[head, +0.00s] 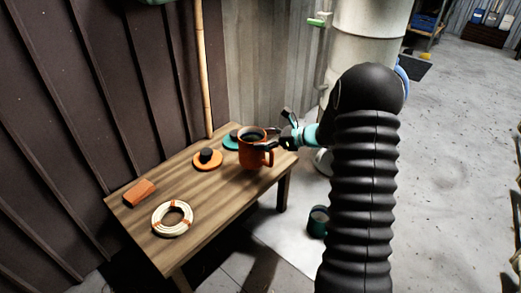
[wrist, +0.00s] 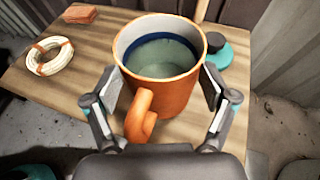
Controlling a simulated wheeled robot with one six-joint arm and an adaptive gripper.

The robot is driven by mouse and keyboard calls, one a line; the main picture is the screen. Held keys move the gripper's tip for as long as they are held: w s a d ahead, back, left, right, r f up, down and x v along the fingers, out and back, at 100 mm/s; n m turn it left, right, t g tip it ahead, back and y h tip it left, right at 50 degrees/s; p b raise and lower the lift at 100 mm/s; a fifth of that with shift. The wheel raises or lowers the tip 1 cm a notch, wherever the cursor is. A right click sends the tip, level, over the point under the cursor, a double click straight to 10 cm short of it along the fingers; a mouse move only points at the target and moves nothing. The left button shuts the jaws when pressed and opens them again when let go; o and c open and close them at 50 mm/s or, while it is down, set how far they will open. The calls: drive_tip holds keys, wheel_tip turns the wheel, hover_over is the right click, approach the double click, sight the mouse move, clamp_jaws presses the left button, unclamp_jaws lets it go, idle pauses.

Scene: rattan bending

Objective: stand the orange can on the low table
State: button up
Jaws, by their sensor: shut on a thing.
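The orange can (head: 252,157) has a side handle and an open top with dark blue and grey-green inside. It is upright at the right end of the low wooden table (head: 218,205). My gripper (head: 270,145) comes in from the right and is shut on the can. In the wrist view my gripper's fingers (wrist: 165,85) press on both sides of the orange can (wrist: 172,88), with its handle towards the wrist. The can's base is at or very near the tabletop; I cannot tell whether it touches.
An orange block (head: 139,193) and a rattan coil (head: 172,219) lie further left. A pole (head: 203,75) stands behind. A dark green container (head: 317,226) is on the floor.

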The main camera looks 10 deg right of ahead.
drive_tip(key=shift+w+a+f, duration=0.15)
drive_tip(key=shift+a+f, duration=0.05)
drive_tip(key=shift+a, duration=0.3)
drive_tip(key=shift+f, duration=2)
drive_tip(key=shift+f, duration=0.2)
drive_tip(key=o, duration=1.7)
drive_tip(key=shift+c, duration=0.2)
